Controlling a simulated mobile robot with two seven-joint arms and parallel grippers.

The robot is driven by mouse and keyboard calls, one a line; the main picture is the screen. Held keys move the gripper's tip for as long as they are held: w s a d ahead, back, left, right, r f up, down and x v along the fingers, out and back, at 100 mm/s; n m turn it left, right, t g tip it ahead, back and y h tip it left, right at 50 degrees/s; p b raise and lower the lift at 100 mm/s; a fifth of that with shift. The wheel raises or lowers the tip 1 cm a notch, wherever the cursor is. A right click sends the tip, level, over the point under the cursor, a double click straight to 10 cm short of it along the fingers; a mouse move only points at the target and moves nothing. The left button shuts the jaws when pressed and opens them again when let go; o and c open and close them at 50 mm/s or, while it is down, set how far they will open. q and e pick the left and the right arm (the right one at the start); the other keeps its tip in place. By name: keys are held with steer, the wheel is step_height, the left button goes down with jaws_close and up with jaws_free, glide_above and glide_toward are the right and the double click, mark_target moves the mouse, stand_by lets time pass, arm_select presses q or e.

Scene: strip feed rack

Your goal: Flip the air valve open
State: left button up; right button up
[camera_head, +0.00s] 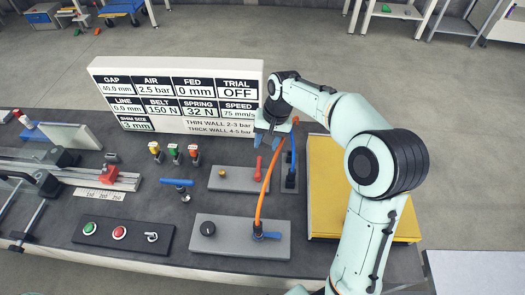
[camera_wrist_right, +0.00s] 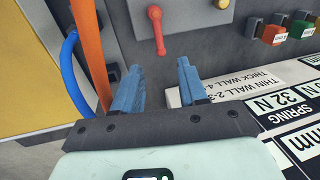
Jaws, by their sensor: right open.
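A red lever (camera_head: 258,168) stands on a grey plate (camera_head: 230,178) beside a small brass knob (camera_head: 222,173). The red lever also shows in the right wrist view (camera_wrist_right: 156,28), beyond the fingertips. A blue lever (camera_head: 268,236) sits at the foot of an orange hose on the front grey plate (camera_head: 220,246). No label shows which lever is the air valve. My right gripper (camera_head: 268,141) is open and empty, above and behind the red lever, with blue fingers apart in the wrist view (camera_wrist_right: 158,80). My left gripper is out of view.
The orange hose (camera_head: 266,190) arches close beside my right gripper. A blue hose (camera_head: 292,158) is just right of it. The display board (camera_head: 180,122) stands behind, reading AIR 2.5 bar and TRIAL OFF. A yellow panel (camera_head: 322,185) lies right; a button box (camera_head: 120,235) sits front left.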

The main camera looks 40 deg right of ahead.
steer(key=shift+s+d+r, duration=0.1)
steer(key=shift+d+r, duration=0.05)
steer(key=shift+r, duration=0.75)
steer(key=shift+s+d+r, duration=0.1)
steer(key=shift+r, duration=0.75)
steer(key=shift+s+f, duration=0.1)
